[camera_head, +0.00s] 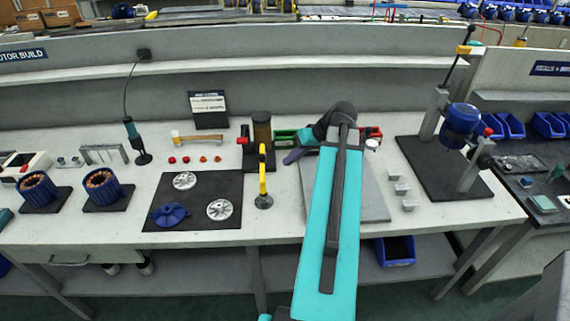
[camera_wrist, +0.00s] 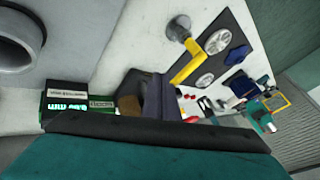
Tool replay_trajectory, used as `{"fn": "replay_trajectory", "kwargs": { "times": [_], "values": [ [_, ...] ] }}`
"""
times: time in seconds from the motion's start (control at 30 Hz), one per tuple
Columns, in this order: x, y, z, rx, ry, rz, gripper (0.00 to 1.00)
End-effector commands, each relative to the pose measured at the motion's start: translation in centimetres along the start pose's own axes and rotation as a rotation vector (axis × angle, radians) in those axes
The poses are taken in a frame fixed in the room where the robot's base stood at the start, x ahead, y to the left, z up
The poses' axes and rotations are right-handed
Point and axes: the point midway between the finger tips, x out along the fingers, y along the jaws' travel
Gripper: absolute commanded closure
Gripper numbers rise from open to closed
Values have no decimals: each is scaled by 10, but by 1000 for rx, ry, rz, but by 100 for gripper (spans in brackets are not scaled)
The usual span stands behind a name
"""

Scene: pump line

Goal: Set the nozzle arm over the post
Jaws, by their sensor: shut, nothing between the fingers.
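The likely nozzle arm is a yellow bar (camera_head: 263,178) on a round grey base (camera_head: 263,202), right of the dark mat. It points back toward a dark stand with an amber cylinder (camera_head: 262,130). Which part is the post I cannot tell for sure. The wrist view shows the yellow arm (camera_wrist: 187,67) bent out from its grey base (camera_wrist: 179,28), with a brown part (camera_wrist: 130,103) near my fingers. My gripper (camera_head: 292,156) is shut and empty, just right of the yellow arm and the stand.
The dark mat (camera_head: 170,230) holds two silver discs and a blue part. My teal arm covers part of a grey plate (camera_head: 375,205). Small grey blocks (camera_head: 402,189) and a blue motor fixture (camera_head: 462,120) stand right. A black sign (camera_head: 208,110) stands behind.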

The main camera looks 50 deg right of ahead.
Motion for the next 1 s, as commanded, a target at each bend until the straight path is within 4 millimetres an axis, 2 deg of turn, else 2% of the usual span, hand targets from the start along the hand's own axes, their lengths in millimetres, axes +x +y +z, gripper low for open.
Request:
{"fn": "replay_trajectory", "kwargs": {
  "times": [0.5, 0.7, 1.0],
  "values": [
    [-50, -9, 6, -2, -1, 0, 100],
    [-58, -10, 7, -2, -1, 0, 100],
    [-58, -11, 6, -3, -2, -1, 100]
  ]
}}
